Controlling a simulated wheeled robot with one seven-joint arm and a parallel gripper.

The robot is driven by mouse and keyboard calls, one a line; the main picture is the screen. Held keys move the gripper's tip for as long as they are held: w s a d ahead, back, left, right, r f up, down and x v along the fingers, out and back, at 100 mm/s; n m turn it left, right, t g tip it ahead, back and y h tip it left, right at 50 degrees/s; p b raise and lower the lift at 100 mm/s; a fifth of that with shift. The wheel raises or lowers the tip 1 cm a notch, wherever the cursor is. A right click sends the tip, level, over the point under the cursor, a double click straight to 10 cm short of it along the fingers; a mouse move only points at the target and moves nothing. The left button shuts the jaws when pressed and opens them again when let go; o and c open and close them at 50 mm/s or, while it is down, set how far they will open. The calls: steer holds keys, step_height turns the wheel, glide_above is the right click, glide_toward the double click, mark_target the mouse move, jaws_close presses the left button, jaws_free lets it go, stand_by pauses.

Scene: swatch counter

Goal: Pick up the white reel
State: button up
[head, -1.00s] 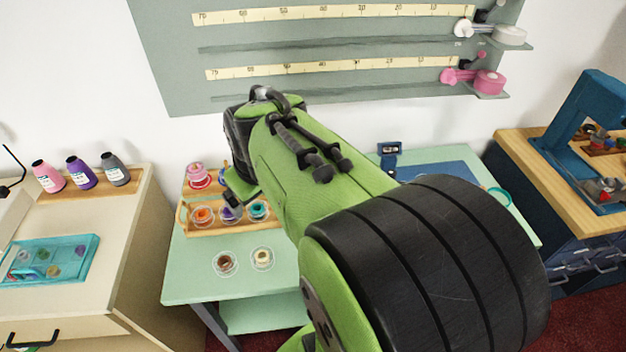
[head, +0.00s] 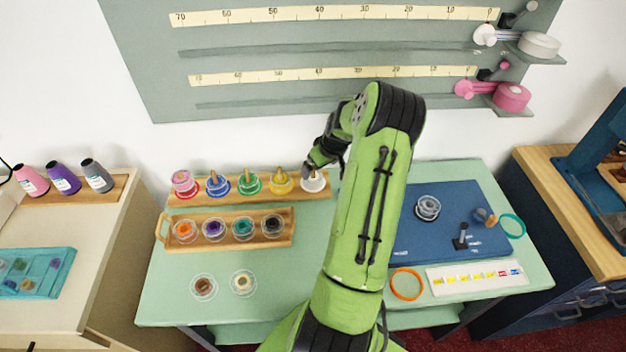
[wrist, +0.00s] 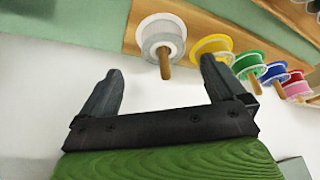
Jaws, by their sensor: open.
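The white reel (head: 315,182) sits on a wooden peg at the right end of the back rack on the green table. In the wrist view the white reel (wrist: 163,38) is on its peg, ahead of and between the line of my fingers. My gripper (wrist: 158,85) is open and empty, apart from the reel. In the head view my gripper (head: 313,168) is just above and beside the white reel, and its fingers are partly hard to make out.
The yellow reel (head: 280,181) stands close beside the white one, with green, blue and red-pink reels further left. A lower wooden tray (head: 262,241) holds several spools in front. A blue mat (head: 440,250) lies right. A grey wall board (head: 300,98) hangs behind.

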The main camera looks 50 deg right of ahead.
mark_target(314, 173)
steer(key=x, duration=0.6)
steer(key=shift+w+a+f, duration=0.1)
steer(key=shift+w+f, duration=0.15)
steer(key=shift+w, duration=0.1)
steer(key=shift+r, duration=0.1)
steer(key=shift+c, duration=0.2)
steer(key=c, duration=1.1)
